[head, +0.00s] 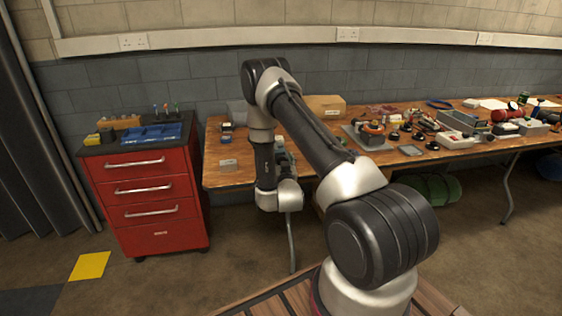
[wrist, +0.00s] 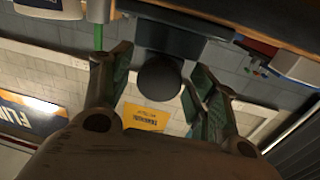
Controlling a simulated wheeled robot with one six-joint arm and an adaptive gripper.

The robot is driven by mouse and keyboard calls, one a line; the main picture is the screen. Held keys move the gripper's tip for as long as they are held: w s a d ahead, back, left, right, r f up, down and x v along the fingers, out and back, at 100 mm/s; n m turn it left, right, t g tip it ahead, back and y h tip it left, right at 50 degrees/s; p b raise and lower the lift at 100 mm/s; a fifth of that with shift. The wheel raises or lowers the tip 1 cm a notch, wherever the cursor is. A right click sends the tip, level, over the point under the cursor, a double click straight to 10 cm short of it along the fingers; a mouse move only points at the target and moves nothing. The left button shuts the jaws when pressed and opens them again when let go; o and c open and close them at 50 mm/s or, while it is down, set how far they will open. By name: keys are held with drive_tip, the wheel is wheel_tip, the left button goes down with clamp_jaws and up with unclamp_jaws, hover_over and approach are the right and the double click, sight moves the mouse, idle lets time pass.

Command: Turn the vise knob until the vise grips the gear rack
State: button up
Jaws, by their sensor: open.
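In the wrist view a round dark knob (wrist: 159,77) sits on the front of a dark blue-grey block (wrist: 172,40), which looks like the vise. My gripper (wrist: 158,72) is open. Its two fingers stand to the left and right of the knob, with visible gaps on both sides. I cannot tell how deep the knob lies between them. In the head view my arm hides most of the vise area and my gripper at the bench's front edge. I cannot make out the gear rack or the vise jaws in either view.
The wooden workbench (head: 232,177) carries several tools and boxes to the right, including a cardboard box (head: 326,105). A small grey block (head: 228,164) lies near its left front corner. A red drawer cabinet (head: 150,205) with a blue tray (head: 152,135) stands left.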

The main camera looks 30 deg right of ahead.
drive_tip(key=shift+w+d, duration=0.1)
drive_tip(key=shift+w, duration=0.1)
drive_tip(key=c, duration=1)
drive_tip(key=shift+m, duration=0.3)
drive_tip(key=m, duration=0.6)
drive_tip(key=shift+d+m+g+y, duration=0.1)
drive_tip(key=shift+m+g+y, duration=0.2)
drive_tip(key=shift+m, duration=0.1)
drive_tip(key=m+y, duration=0.1)
drive_tip(key=m, duration=0.5)
drive_tip(key=shift+s+f, duration=0.1)
